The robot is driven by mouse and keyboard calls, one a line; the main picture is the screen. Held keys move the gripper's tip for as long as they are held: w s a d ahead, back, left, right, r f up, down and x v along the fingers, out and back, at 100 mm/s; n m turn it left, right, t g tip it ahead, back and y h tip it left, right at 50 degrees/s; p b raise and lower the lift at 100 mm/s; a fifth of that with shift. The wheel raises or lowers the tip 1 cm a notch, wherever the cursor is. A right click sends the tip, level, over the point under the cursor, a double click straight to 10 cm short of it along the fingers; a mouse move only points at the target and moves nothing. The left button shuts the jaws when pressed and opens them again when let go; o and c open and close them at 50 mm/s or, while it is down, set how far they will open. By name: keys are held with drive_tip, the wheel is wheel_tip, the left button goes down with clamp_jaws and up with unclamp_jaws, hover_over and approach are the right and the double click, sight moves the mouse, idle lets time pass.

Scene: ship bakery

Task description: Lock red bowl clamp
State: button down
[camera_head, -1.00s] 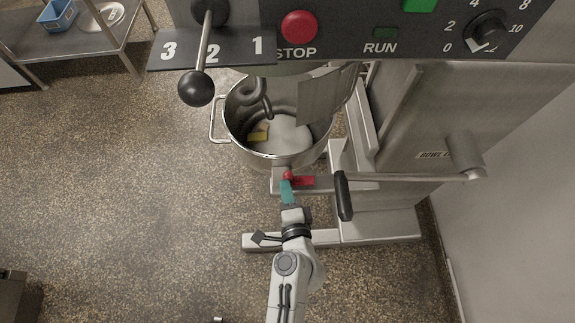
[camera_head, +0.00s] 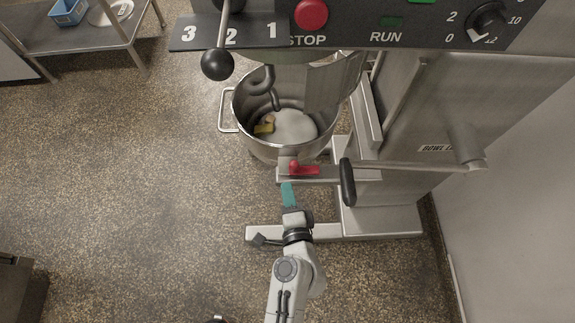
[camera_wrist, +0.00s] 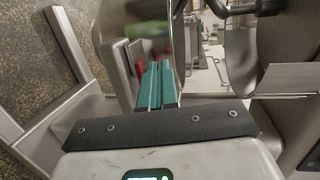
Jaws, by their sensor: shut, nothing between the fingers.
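The red bowl clamp (camera_head: 306,170) is a small lever on the mixer's bowl support, at the near rim of the steel bowl (camera_head: 270,148). Its arm points right in the head view. My gripper (camera_head: 287,185) has teal fingers, shut and empty, just below the clamp's left end with a small gap seen in the head view. In the wrist view the teal fingers (camera_wrist: 158,82) lie together. A red part (camera_wrist: 140,68) shows beside their tips; blurring there hides whether they touch.
A lift lever with a black grip (camera_head: 347,182) stands close to the clamp's right. The mixer's foot (camera_head: 330,231) lies below my wrist. A gear lever with a black knob (camera_head: 217,65) hangs above left.

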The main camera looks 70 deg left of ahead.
drive_tip(key=s+d+r+b, duration=0.1)
drive_tip(key=s+d, duration=0.3)
drive_tip(key=d, duration=0.3)
drive_tip(key=shift+s+d+r, duration=0.2)
drive_tip(key=shift+s+d, duration=0.1)
drive_tip(key=shift+s, duration=0.1)
idle(0.3)
drive_tip(key=w+d+f+n+h, duration=0.15)
drive_tip(key=w+d+h, duration=0.25)
drive_tip(key=d, duration=0.7)
drive_tip(key=w+d+f+n+h, duration=0.1)
drive_tip(key=w+d+n+h, duration=0.3)
drive_tip(key=d, duration=0.7)
drive_tip(key=s+d+r+m+g+h, duration=0.1)
drive_tip(key=s+d+h, duration=0.2)
drive_tip(key=d, duration=0.9)
drive_tip(key=s+d+r+m+g+h, duration=0.1)
drive_tip(key=s+d+r+m+h, duration=0.1)
drive_tip(key=d, duration=1)
drive_tip(key=s+h, duration=0.1)
drive_tip(key=h, duration=0.1)
drive_tip(key=shift+g+h, duration=0.3)
drive_tip(key=shift+g, duration=0.1)
